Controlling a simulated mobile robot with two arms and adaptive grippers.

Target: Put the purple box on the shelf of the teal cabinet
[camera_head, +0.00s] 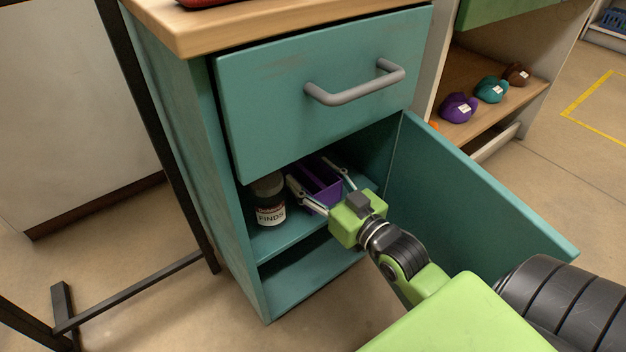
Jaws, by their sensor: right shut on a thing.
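The teal cabinet (228,205) stands in the middle with its lower door (470,195) swung open to the right. The purple box (322,190) is inside it, at the upper shelf (283,240). My right gripper (322,182) reaches in through the opening and is shut on the purple box, with a finger on each side. I cannot tell whether the box touches the shelf. My gripper's green body hides the near right part of the shelf. My left gripper is not in view.
A dark jar (269,205) with a white label stands on the shelf just left of the box. A closed drawer (300,100) with a grey handle (355,85) is above the opening. A black metal frame (165,135) stands close on the left.

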